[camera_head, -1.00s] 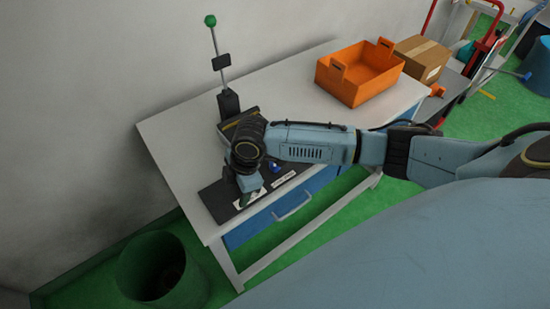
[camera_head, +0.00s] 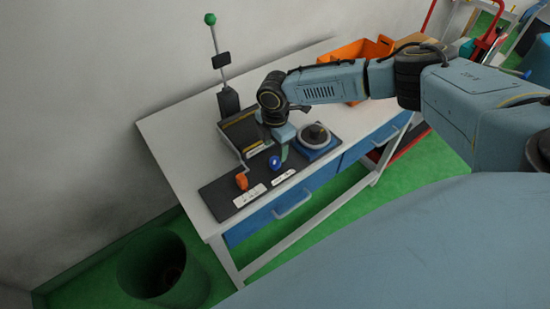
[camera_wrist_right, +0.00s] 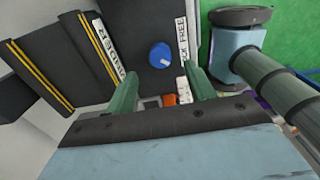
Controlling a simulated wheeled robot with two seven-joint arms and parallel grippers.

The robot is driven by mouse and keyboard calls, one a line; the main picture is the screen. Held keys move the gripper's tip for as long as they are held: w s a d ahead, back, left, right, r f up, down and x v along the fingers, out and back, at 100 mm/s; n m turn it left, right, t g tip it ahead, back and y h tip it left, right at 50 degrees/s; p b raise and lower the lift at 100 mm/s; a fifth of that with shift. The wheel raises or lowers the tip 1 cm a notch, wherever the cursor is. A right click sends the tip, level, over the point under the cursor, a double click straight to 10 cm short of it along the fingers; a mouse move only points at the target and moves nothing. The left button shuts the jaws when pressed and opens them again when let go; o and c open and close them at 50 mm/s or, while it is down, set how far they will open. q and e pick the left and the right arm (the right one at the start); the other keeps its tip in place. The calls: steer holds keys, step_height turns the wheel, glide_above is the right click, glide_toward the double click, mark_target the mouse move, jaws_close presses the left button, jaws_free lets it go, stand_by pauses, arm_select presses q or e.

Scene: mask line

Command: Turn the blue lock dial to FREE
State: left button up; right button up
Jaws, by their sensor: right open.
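The blue lock dial (camera_head: 274,162) sits on a dark panel (camera_head: 218,193) at the table's front edge. In the right wrist view the dial (camera_wrist_right: 160,55) is round, beside a white label (camera_wrist_right: 182,40) reading "FREE", partly covered by a finger. I cannot tell clearly where the dial points. My right gripper (camera_head: 283,152) is open, above the panel just behind and right of the dial. In the right wrist view its green fingers (camera_wrist_right: 160,72) are spread, with the dial beyond the gap between their tips. I cannot see contact. My left gripper is out of view.
An orange knob (camera_head: 241,181) stands left of the dial, and a round dark device on a blue base (camera_head: 316,140) stands right. An orange crate (camera_head: 366,48) is partly hidden by my arm.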

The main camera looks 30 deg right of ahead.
mark_target(275, 160)
step_height(275, 160, down, 6)
steer(key=shift+r, duration=0.1)
steer(key=c, duration=1)
